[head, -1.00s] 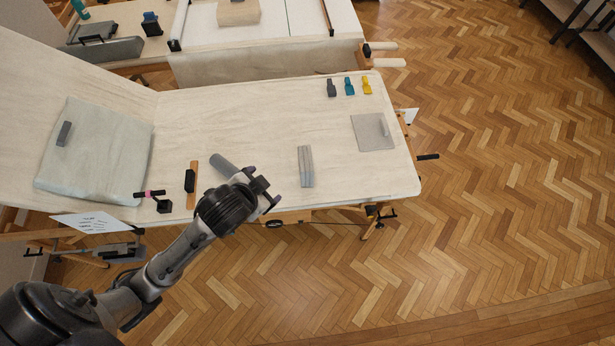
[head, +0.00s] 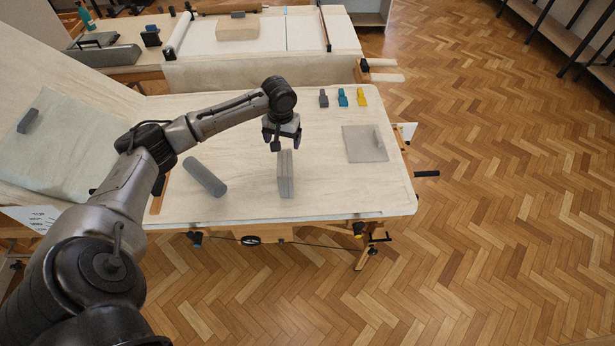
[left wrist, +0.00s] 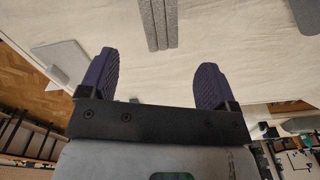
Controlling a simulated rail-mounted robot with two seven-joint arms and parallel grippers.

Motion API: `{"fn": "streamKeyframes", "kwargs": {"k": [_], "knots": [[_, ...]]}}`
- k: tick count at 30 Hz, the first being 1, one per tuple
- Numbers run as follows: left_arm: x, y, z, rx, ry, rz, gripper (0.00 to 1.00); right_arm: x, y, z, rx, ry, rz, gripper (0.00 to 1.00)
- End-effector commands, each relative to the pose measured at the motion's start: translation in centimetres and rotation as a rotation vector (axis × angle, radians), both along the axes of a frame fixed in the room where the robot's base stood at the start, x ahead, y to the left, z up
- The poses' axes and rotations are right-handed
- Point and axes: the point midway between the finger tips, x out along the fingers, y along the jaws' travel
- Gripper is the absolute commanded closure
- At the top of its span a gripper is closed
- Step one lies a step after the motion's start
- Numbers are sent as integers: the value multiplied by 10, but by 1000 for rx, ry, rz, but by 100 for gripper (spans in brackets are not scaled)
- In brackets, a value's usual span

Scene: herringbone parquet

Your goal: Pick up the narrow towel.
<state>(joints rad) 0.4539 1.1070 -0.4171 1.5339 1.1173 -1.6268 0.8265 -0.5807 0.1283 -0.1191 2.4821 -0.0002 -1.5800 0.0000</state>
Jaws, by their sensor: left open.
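The narrow towel (head: 286,174) is a grey folded strip standing out from the pale table top, near the table's front edge in the head view. In the left wrist view the towel (left wrist: 158,22) shows at the top, beyond the fingers. My left gripper (head: 281,141) is above the table at the towel's far end, pointing down. In the left wrist view its two purple-padded fingers (left wrist: 155,84) are wide apart with nothing between them. I cannot tell its exact height over the towel. My right gripper is not seen.
A dark grey roll (head: 205,177) lies left of the towel. A grey square mat (head: 364,144) lies to the right. Grey, teal and yellow small items (head: 343,97) stand at the back right. A pale green sheet (head: 70,140) covers the left part. Bare table surrounds the towel.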

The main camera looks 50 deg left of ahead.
Motion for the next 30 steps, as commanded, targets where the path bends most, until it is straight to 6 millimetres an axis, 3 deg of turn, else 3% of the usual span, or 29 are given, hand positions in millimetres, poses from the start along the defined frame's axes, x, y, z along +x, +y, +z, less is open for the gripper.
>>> {"fn": "streamKeyframes", "kwargs": {"k": [4, 10, 21, 30], "knots": [[-2, -7, 0, -40, 9, 181, 17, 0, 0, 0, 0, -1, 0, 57], [-2, -8, -5, -39, 8, 294, 17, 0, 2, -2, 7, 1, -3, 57], [-2, -8, -65, -38, 7, 306, 17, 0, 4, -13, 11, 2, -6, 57], [-1, -8, -86, -37, 4, 304, 17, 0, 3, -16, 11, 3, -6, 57]]}}
